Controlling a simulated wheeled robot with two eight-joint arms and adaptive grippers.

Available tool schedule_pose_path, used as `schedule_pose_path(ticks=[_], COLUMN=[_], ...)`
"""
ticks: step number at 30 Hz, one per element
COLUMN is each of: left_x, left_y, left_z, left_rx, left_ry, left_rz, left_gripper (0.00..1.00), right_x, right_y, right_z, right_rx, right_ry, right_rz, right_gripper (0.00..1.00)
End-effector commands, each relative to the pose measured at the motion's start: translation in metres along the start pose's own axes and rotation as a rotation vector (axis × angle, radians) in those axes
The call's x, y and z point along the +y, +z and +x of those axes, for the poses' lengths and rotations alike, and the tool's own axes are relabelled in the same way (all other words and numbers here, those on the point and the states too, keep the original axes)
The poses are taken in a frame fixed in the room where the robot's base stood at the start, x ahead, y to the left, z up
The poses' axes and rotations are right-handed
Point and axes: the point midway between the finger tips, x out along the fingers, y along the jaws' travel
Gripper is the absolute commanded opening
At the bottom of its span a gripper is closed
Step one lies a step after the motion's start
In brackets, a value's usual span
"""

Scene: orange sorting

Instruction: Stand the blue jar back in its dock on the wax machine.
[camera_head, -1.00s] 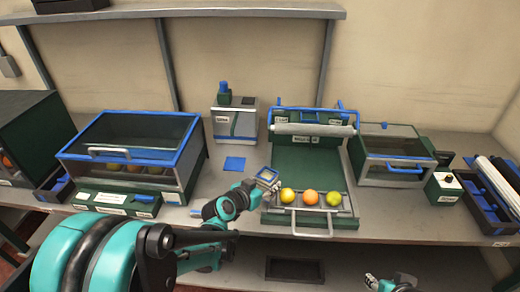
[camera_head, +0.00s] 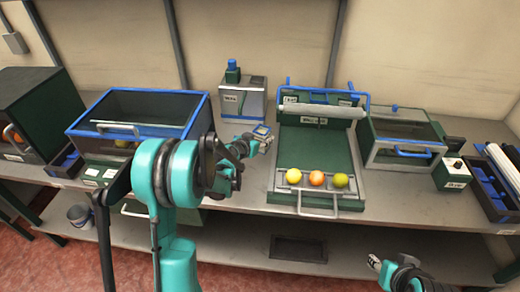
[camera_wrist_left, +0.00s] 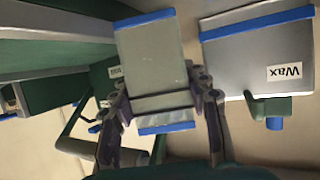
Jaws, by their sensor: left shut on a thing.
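My left gripper (camera_wrist_left: 165,112) is shut on a clear grey jar with blue bands at both ends (camera_wrist_left: 155,60). In the head view the held jar (camera_head: 262,132) is small, just in front of the wax machine's right side, apart from it. The wax machine (camera_head: 243,98) is a grey box at the back of the bench with a green block and blue knob on its top left. In the left wrist view the wax machine (camera_wrist_left: 255,55) appears upside down, right of the jar. A dock cannot be made out clearly. My right gripper (camera_head: 374,263) is low at the front, away from the bench; its fingers are too small to judge.
A green roller machine (camera_head: 318,150) stands right of the jar, with a yellow, an orange and a green fruit on its front rack. A blue-framed glass case (camera_head: 140,110) is on the left, another lidded case (camera_head: 400,140) on the right. Bare bench shows before the right case.

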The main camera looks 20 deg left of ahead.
Motion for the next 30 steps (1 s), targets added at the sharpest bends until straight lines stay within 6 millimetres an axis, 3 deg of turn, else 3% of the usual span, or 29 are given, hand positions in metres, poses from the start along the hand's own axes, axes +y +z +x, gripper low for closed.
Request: schedule_pose_path(ticks=[5, 13, 24, 25, 30], left_x=[-0.009, -0.009, -0.008, -0.008, -0.008], left_y=[0.008, 0.042, 0.045, 0.044, 0.044], left_z=[0.003, 0.017, 0.018, 0.018, 0.018], left_rx=[0.0, 0.0, 0.0, 0.0, 0.0], left_ry=[0.001, 0.001, 0.001, 0.001, 0.001], left_rz=[-0.001, 0.0, 0.0, 0.0, 0.0], left_gripper=[0.04, 0.04, 0.04, 0.51, 0.54], right_x=[0.0, 0.0, 0.0, 0.0, 0.0], right_y=[0.003, 0.015, 0.015, 0.015, 0.015], right_z=[0.004, 0.02, 0.022, 0.021, 0.021], right_rx=[0.0, 0.0, 0.0, 0.0, 0.0], right_ry=[0.0, 0.0, 0.0, 0.0, 0.0], right_rz=[0.0, 0.0, 0.0, 0.0, 0.0], right_gripper=[0.4, 0.4, 0.4, 0.4, 0.4])
